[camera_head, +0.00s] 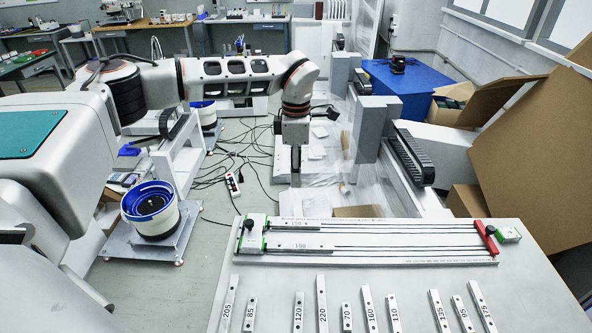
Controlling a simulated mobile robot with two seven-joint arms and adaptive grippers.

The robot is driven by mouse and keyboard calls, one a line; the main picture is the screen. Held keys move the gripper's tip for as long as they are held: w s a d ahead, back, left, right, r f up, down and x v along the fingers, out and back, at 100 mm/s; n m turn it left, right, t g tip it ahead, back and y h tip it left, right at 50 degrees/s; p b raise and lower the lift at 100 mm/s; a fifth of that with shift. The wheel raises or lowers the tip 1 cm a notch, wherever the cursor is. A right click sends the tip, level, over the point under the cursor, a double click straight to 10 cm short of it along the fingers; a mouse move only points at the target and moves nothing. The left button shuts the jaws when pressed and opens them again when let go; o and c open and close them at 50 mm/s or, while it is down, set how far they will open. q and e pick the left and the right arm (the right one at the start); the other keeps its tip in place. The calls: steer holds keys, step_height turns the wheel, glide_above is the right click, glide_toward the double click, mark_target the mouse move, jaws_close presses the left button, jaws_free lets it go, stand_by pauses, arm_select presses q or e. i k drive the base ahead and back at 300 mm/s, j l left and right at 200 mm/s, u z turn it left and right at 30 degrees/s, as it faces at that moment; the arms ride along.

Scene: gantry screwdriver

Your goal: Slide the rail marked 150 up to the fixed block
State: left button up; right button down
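The rail marked 150 (296,224) lies in the upper track at the left part of a long white fixture (400,260) on the table. A block with green edges and a black knob (249,229) stands at the fixture's left end. A red bar (486,237) with a green-edged block (509,234) is at the right end. I cannot tell for sure which block is the fixed one. My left gripper (295,170) points down beyond the fixture's far edge, apart from the rail. It is seen edge-on, so its opening is unclear. My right gripper is not in view.
A second rail marked 190 (302,246) lies just nearer. Several loose numbered bars, such as 220 (321,300), lie along the near table (540,290). A large cardboard box (530,150) stands at the right. A grey post (369,130) rises behind the table.

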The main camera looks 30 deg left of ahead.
mark_target(276, 224)
steer(key=k, duration=1)
